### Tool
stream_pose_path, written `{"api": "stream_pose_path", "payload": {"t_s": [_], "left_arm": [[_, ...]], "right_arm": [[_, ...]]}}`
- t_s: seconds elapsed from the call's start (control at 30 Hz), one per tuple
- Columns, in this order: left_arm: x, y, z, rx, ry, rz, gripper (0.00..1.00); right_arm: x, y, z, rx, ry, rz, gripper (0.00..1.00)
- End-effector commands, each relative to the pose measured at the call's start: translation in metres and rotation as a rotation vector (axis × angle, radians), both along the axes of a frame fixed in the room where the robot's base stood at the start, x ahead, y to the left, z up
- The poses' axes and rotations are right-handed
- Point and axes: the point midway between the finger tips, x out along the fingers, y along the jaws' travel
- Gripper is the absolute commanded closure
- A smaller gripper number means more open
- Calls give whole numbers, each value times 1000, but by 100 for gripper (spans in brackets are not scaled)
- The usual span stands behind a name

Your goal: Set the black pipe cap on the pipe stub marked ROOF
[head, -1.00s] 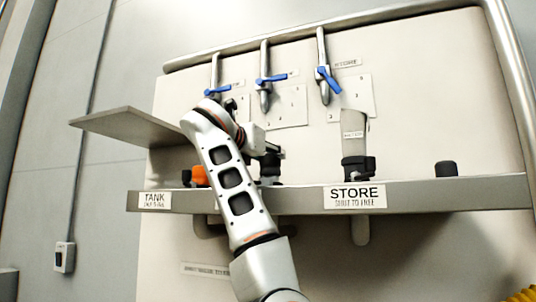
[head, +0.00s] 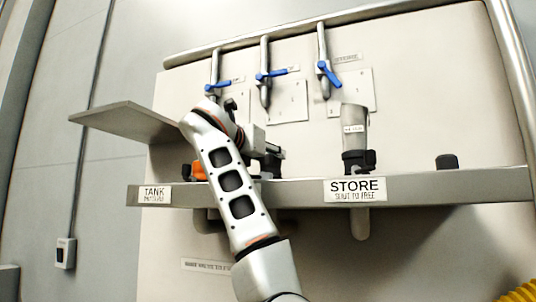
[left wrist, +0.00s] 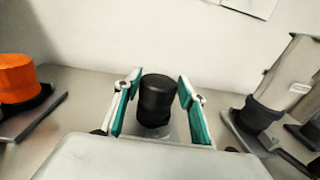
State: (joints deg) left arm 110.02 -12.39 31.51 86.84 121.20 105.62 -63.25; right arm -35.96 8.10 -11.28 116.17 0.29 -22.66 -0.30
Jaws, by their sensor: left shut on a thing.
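My left gripper (left wrist: 158,92) is shut on a black cylindrical cap (left wrist: 157,97), upright between its green-padded fingers in the left wrist view. In the head view the gripper (head: 272,158) is at the shelf, between the TANK and STORE labels, and partly hidden by my arm. A pale patch shows just below the cap in the wrist view; I cannot tell whether the cap touches anything under it. No ROOF label is readable, and my arm covers the middle of the shelf front. My right gripper is not in view.
An orange cap (left wrist: 18,80) stands left of the gripper, and a grey pipe in a black collar (left wrist: 255,115) stands right. Another small black piece (head: 446,161) sits on the shelf (head: 460,188) at right. Blue-handled valves (head: 329,75) are on the panel behind.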

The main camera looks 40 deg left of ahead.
Motion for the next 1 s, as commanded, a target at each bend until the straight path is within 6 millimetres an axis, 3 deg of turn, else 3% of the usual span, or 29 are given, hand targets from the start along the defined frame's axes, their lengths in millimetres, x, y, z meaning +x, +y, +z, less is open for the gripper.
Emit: {"api": "stream_pose_path", "payload": {"t_s": [0.73, 0.77, 0.8, 1.0], "left_arm": [[0, 0, -5, 0, -1, 0, 81], [0, 0, -5, 0, -1, 0, 52], [0, 0, -4, 0, -1, 0, 42], [0, 0, -4, -1, -1, 0, 40]], "right_arm": [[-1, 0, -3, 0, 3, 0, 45], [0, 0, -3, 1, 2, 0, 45], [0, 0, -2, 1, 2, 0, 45], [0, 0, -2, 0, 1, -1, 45]]}}
